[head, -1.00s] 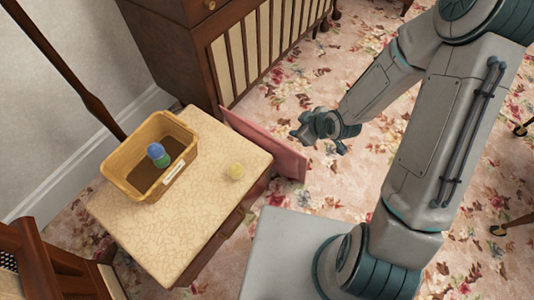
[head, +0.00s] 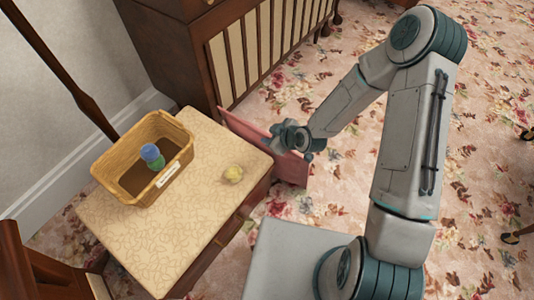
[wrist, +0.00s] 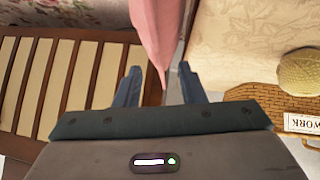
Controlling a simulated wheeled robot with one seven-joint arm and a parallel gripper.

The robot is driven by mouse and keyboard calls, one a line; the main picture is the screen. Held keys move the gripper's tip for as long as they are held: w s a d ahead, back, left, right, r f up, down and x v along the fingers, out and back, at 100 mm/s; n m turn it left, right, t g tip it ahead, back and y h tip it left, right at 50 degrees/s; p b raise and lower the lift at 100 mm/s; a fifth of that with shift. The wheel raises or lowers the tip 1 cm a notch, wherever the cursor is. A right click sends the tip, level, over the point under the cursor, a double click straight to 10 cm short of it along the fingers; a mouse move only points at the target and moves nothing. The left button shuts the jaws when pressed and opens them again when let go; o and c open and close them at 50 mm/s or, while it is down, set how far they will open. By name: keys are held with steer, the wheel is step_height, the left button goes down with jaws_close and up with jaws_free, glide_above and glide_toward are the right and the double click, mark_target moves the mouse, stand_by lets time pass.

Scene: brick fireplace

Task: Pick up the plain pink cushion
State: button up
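The plain pink cushion (head: 292,170) stands on edge against the right side of the small patterned-top table, its upper edge near the tabletop. My gripper (head: 290,137) is at the cushion's upper edge in the head view and covers part of it. In the wrist view, the two fingers (wrist: 158,80) are apart. The pink cushion (wrist: 155,32) shows thin and edge-on between and beyond them, with a gap visible on each side. I cannot tell how deep it sits between the fingers.
The small table (head: 215,150) holds a wicker basket (head: 120,175) with a blue-and-green object (head: 152,155), and a yellowish ball (head: 232,174) beside it. A wooden slatted cabinet (head: 180,50) stands behind. A chair (head: 40,265) is at lower left.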

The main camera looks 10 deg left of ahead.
mark_target(264, 134)
steer(key=b+x, duration=0.1)
steer(key=x, duration=0.3)
steer(key=shift+w+a+f, duration=0.2)
steer(key=shift+a, duration=0.05)
jaws_close()
stand_by(1.2)
